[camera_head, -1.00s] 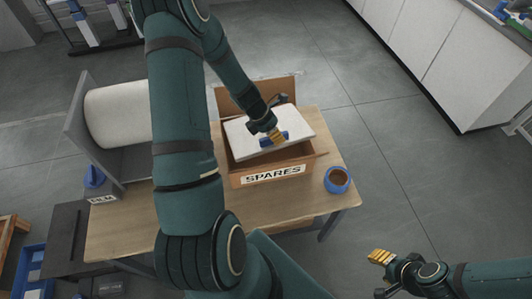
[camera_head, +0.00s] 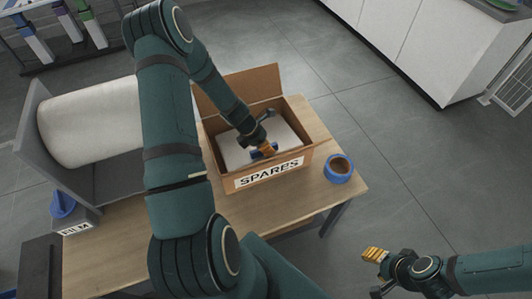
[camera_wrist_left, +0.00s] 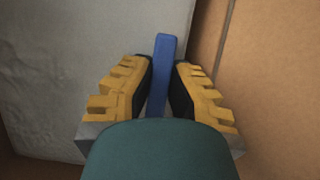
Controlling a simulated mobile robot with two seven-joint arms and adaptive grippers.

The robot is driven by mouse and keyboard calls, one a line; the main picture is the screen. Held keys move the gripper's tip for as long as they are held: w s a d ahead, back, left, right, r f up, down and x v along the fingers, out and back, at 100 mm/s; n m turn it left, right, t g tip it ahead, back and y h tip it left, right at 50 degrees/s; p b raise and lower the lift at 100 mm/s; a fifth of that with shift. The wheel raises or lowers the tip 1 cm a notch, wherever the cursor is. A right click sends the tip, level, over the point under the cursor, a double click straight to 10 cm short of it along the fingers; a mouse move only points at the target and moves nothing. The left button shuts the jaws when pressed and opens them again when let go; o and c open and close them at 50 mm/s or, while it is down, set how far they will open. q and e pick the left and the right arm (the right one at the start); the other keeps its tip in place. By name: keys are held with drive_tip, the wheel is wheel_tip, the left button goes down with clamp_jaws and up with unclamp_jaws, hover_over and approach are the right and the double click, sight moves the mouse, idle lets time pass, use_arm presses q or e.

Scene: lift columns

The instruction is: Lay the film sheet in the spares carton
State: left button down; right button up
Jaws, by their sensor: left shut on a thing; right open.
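The white film sheet (camera_head: 232,152) lies inside the open cardboard spares carton (camera_head: 225,184), below the rim and roughly level. A blue grip tab (camera_wrist_left: 158,80) stands up from the sheet. My left gripper (camera_head: 268,150) reaches down into the carton and is shut on that blue tab. In the left wrist view the yellow fingers (camera_wrist_left: 160,95) flank the tab, with the sheet (camera_wrist_left: 80,70) to the left and the brown carton wall (camera_wrist_left: 265,80) to the right. Whether the sheet touches the carton floor is hidden. My right gripper (camera_head: 374,256) is open and empty, off the table's right side.
The carton stands on a wooden table (camera_head: 222,222), its back flap raised. A roll of tape (camera_head: 339,168) lies right of it. A large white film roll (camera_head: 88,122) in a grey holder is at the left, with a blue-topped film dispenser (camera_head: 64,205) in front.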

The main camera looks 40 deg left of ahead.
use_arm(q)
drive_tip(key=shift+f, duration=1.5)
drive_tip(key=shift+b, duration=0.35)
drive_tip(key=shift+f, duration=0.15)
drive_tip(key=c, duration=1.1)
unclamp_jaws()
drive_tip(key=shift+a+r, duration=0.1)
drive_tip(key=shift+r, duration=0.3)
drive_tip(key=p+v, duration=0.2)
drive_tip(key=v, duration=0.9)
drive_tip(key=shift+s+r+p, duration=0.25)
drive_tip(key=shift+p, duration=0.05)
